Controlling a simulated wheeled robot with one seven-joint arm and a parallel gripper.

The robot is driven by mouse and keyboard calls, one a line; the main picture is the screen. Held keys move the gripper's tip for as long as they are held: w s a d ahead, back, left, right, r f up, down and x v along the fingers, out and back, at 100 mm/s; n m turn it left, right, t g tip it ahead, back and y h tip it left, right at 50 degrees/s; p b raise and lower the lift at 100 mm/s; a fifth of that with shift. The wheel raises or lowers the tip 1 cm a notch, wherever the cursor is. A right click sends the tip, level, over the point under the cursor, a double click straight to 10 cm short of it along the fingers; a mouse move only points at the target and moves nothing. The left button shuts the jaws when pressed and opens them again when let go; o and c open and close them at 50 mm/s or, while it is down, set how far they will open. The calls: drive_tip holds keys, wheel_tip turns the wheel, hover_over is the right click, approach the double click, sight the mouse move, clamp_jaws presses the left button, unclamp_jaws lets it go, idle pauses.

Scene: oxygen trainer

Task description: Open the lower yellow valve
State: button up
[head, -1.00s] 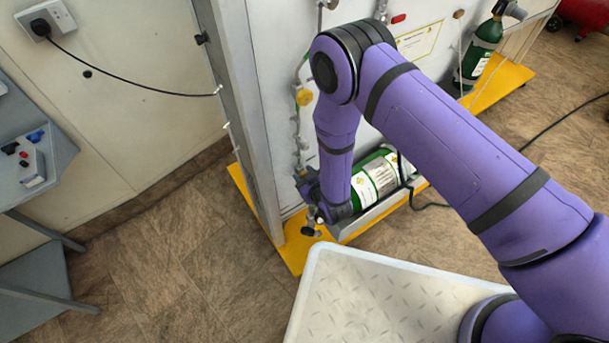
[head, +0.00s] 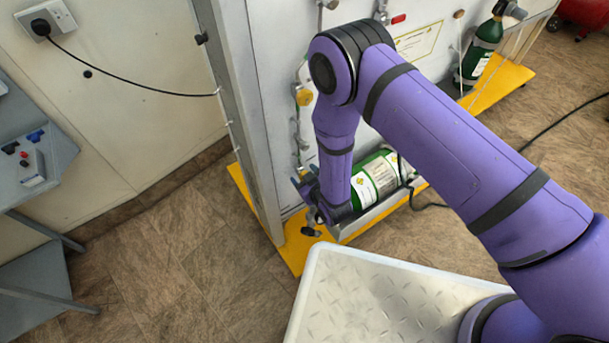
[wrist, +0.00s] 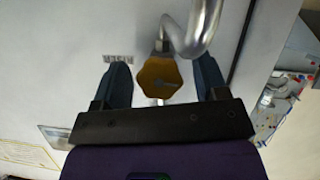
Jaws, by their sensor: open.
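A yellow-orange valve knob (wrist: 159,78) with an eight-sided look is in the middle of the wrist view, below a bent silver pipe. My gripper (wrist: 163,68) is open, with one blue finger on each side of the knob. Gaps show between the knob and both fingers. In the head view my gripper (head: 302,181) is low at the left part of the panel, and the knob there is hidden or too small to tell. Another yellow valve (head: 304,97) is higher on the same panel.
A green cylinder (head: 377,178) lies beside my forearm at the panel's foot. The yellow base (head: 293,250) runs along the floor. A bent silver pipe (wrist: 200,30) passes close to my right finger. Open floor (head: 170,260) lies to the left.

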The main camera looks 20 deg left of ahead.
drive_tip(key=v, duration=1)
drive_tip(key=shift+s+d, duration=0.15)
drive_tip(key=w+a+f+m, duration=0.1)
drive_tip(key=w+a, duration=0.1)
drive_tip(key=w+a+f+m+g+y, duration=0.1)
drive_tip(key=w+a, duration=0.2)
drive_tip(key=w+a+f+m+g+y, duration=0.1)
drive_tip(key=w+a+f+m, duration=0.1)
drive_tip(key=w+a, duration=0.1)
idle(0.9)
drive_tip(key=c, duration=0.9)
drive_tip(key=shift+s, duration=0.1)
drive_tip(key=shift+c, duration=0.2)
